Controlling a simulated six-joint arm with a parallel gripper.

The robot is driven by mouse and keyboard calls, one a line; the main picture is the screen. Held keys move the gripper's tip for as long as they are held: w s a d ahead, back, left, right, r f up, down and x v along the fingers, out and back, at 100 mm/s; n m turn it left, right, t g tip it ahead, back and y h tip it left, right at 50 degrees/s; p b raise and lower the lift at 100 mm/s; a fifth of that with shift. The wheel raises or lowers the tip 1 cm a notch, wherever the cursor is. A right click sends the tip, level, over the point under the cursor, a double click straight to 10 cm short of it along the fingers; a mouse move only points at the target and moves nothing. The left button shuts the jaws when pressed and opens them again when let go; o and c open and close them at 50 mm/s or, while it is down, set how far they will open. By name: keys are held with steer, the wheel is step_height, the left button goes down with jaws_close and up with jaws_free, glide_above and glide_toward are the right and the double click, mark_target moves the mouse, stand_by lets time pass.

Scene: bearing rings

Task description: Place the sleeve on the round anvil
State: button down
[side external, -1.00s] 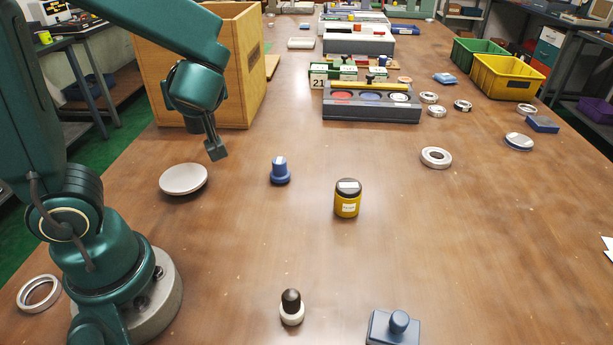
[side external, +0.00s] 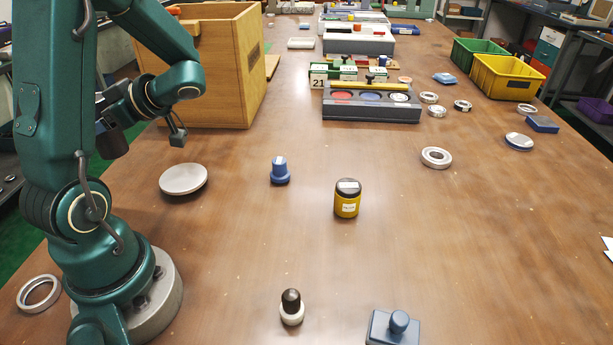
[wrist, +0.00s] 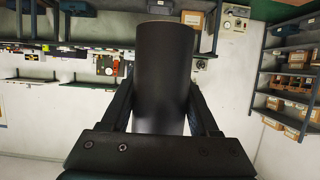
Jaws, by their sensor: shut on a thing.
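The sleeve (wrist: 165,75) is a dark grey cylinder held between the two fingers of my gripper (wrist: 163,95) in the wrist view. In the side view my gripper is folded back at the left, above the table and in front of the wooden box. A dark cylindrical piece there (side external: 112,142) looks like the sleeve, partly merged with my dark wrist. A pale, flat round disc (side external: 183,179) on the table, right of my base, appears to be the round anvil. Its top is bare. The sleeve is up and left of it, clear of it.
A wooden box (side external: 225,75) stands behind the disc. A blue stepped piece (side external: 280,172), a yellow jar (side external: 347,200), a black-topped knob (side external: 291,307) and a blue block with a knob (side external: 397,328) stand on the table. A metal ring (side external: 38,294) lies by my base. The right foreground is clear.

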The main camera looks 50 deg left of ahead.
steer(key=w+f, duration=0.2)
steer(key=w, duration=0.1)
steer(key=w+f, duration=0.2)
steer(key=w, duration=0.1)
steer(key=w+f, duration=0.2)
steer(key=w, duration=0.2)
steer(key=shift+d, duration=0.35)
steer(key=shift+f, duration=2)
steer(key=shift+c, duration=0.7)
jaws_free()
steer(key=shift+f, duration=0.15)
